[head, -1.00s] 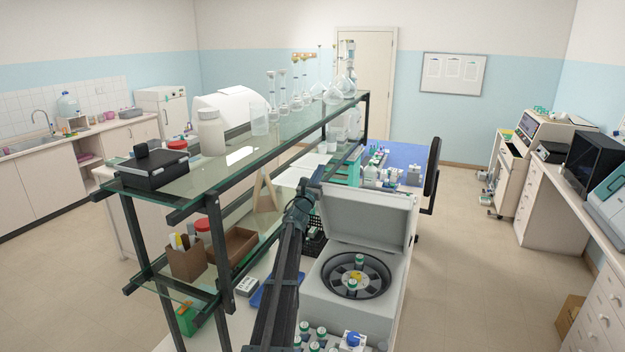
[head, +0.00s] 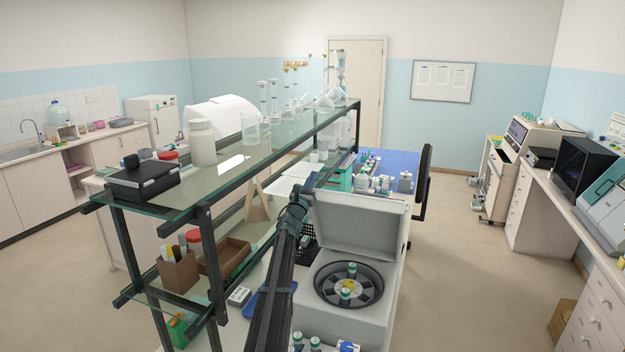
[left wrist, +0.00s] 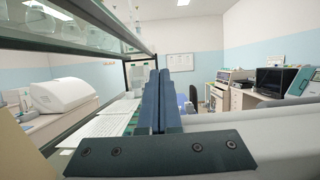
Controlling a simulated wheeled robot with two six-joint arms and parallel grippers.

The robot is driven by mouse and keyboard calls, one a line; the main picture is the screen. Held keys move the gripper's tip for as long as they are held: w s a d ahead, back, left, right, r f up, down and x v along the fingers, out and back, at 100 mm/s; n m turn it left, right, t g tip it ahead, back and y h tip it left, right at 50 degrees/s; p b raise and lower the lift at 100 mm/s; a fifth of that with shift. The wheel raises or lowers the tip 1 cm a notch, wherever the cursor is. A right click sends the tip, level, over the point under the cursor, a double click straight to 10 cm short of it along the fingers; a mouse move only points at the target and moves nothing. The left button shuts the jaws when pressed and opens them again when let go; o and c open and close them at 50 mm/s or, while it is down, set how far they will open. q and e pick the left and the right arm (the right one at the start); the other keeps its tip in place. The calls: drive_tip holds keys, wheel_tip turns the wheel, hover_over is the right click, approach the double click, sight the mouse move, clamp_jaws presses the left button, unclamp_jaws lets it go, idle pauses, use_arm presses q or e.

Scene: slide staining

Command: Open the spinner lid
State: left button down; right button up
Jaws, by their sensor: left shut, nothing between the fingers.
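The spinner (head: 325,328) is a pale grey box with a round dark rotor bowl (head: 370,299) in its top, with green-and-white capped tubes in it. Its grey lid (head: 362,228) stands raised at the back of the box, and the bowl is uncovered. My left gripper (head: 298,192) is at the lid's upper left corner, at the end of the dark arm; I cannot tell whether it touches the lid. In the left wrist view its two blue-grey fingers (left wrist: 159,98) are pressed together with nothing between them. My right gripper is out of view.
A glass shelf rack (head: 212,205) with bottles and flasks stands close on the left of my arm. Several capped tubes (head: 315,343) stand in front of the spinner. A blue-topped bench (head: 392,164) lies behind the lid.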

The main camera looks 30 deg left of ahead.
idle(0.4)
use_arm(q)
drive_tip(key=b+v, duration=0.1)
drive_tip(key=v, duration=0.1)
drive_tip(key=b+v, duration=0.1)
drive_tip(key=v, duration=0.1)
drive_tip(key=shift+s+d+f, duration=0.1)
drive_tip(key=shift+s+f, duration=0.05)
drive_tip(key=shift+f, duration=0.25)
drive_tip(key=shift+s+d+r+p, duration=1)
drive_tip(key=shift+s+r+p, duration=0.9)
drive_tip(key=shift+s, duration=2.5)
drive_tip(key=s+d+f+n+b, duration=0.4)
drive_tip(key=d+f+n+b, duration=1)
drive_tip(key=d+n+b, duration=0.2)
drive_tip(key=shift+d+f+n+t, duration=0.3)
drive_tip(key=shift+d+n+t, duration=0.1)
drive_tip(key=shift+d+n, duration=0.55)
drive_tip(key=shift+a, duration=0.1)
